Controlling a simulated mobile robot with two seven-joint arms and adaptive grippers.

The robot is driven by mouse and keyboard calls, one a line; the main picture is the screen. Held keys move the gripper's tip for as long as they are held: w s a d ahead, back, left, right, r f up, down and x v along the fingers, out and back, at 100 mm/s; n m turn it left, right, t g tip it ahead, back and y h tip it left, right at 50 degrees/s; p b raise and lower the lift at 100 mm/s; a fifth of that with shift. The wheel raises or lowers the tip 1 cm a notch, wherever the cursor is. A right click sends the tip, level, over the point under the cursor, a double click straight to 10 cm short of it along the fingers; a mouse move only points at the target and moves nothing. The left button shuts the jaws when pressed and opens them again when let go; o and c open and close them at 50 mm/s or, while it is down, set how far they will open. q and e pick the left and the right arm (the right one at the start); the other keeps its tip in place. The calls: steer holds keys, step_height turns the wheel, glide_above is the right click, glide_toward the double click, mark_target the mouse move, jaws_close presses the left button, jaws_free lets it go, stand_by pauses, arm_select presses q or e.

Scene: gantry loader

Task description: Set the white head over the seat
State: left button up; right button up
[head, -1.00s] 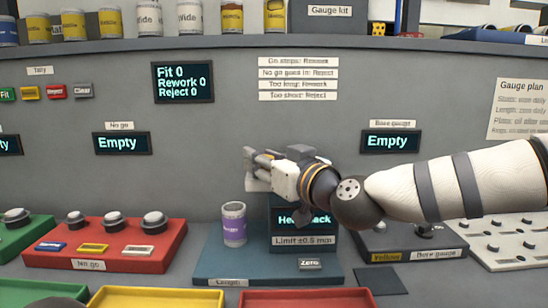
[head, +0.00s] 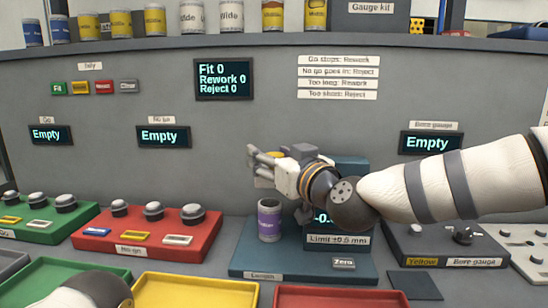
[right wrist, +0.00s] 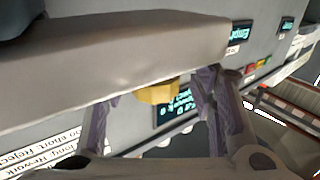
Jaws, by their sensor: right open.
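A blue length gauge base (head: 255,262) stands at the bench middle, with a purple cylinder (head: 269,222) upright at its left side. The gauge's dark upright (head: 350,168) rises behind my right arm. My right gripper (head: 262,160) is open above the cylinder. The seat's surface is hidden.
A red no-go block (head: 150,232) and a green block (head: 45,217) stand to the left. The bore gauge (head: 440,243) is on the right. Green (head: 30,283), yellow (head: 200,290) and red trays lie along the front. The back panel carries displays.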

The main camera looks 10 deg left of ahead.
steer(key=v, duration=1.2)
